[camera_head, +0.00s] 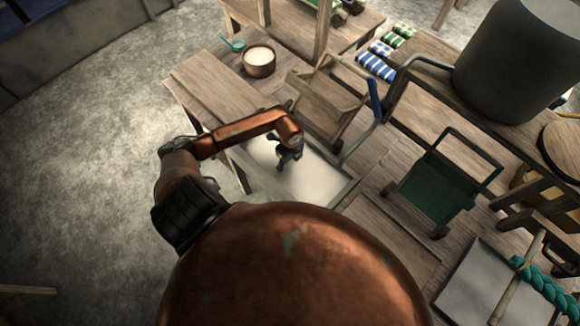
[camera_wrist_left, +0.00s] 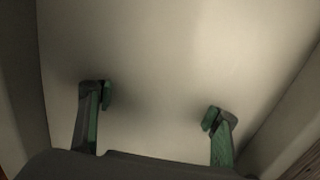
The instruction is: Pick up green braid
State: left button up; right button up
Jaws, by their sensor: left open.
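The green braid (camera_head: 541,284) is a thick teal twisted rope at the lower right of the head view. It lies across the edge area of a pale tray (camera_head: 468,282), next to a wooden rod (camera_head: 506,296); its far end is cut off by the picture's edge. My left gripper (camera_head: 288,160) is open and empty over another pale tray (camera_head: 312,184), well to the left of the braid. In the left wrist view, its two green-lined fingers (camera_wrist_left: 158,106) are spread above a bare pale surface. The braid is not in that view. My right gripper is not in view.
A green wheeled cart-like rack (camera_head: 437,190) stands between my left gripper and the braid. A wooden box (camera_head: 328,97) and a bowl of white stuff (camera_head: 259,61) are farther back. A large dark pot (camera_head: 520,60) and striped cloth rolls (camera_head: 376,66) are at the upper right.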

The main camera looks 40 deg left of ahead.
aim_at(290, 165)
pick_arm(q)
jog(key=shift+c, duration=0.5)
grip_shut()
jog(key=shift+w+r, duration=0.1)
dwell(0.3)
notch_tip(290, 165, up, 10)
jog(key=shift+f, duration=0.1)
dwell(0.3)
